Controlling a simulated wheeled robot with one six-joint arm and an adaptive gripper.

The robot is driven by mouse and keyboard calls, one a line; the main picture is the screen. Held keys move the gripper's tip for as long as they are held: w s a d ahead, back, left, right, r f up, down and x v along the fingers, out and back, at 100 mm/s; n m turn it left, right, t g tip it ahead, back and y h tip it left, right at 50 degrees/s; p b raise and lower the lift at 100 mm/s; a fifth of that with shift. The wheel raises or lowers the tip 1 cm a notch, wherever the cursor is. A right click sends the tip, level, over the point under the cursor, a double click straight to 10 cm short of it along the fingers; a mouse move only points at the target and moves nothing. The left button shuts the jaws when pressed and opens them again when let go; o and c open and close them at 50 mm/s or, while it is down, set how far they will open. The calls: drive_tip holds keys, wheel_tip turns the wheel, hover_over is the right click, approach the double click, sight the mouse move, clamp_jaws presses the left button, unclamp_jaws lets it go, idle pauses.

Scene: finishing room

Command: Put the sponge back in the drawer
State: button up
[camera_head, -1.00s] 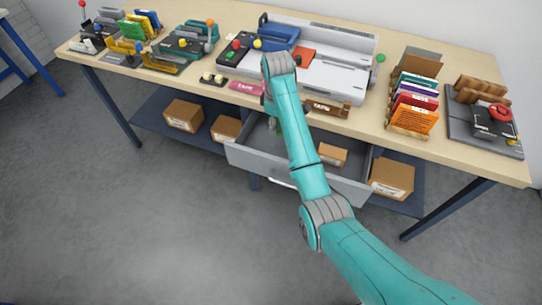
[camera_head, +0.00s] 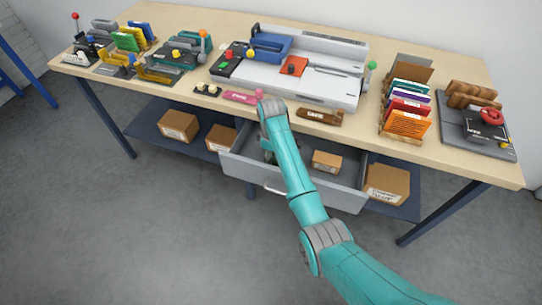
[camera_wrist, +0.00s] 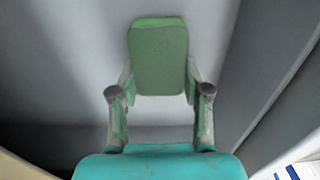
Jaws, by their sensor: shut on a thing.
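The sponge (camera_wrist: 158,55) is a green block with rounded corners. In the wrist view it stands between the two fingers of my gripper (camera_wrist: 158,88), which is shut on it. The grey drawer (camera_head: 340,196) under the workbench is pulled open. In the head view my gripper (camera_head: 268,156) is mostly hidden behind my arm, at the left part of the drawer. Grey walls surround the sponge in the wrist view. I cannot tell whether the sponge touches the drawer floor.
A small cardboard box (camera_head: 326,161) lies in the drawer, right of my arm. The workbench (camera_head: 300,118) edge runs close above the drawer. A brown block (camera_head: 320,117) and a pink piece (camera_head: 240,96) lie near that edge. Cardboard boxes (camera_head: 386,184) stand on the lower shelf.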

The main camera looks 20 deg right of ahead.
drive_tip(key=shift+f, duration=0.25)
drive_tip(key=o, duration=1.1)
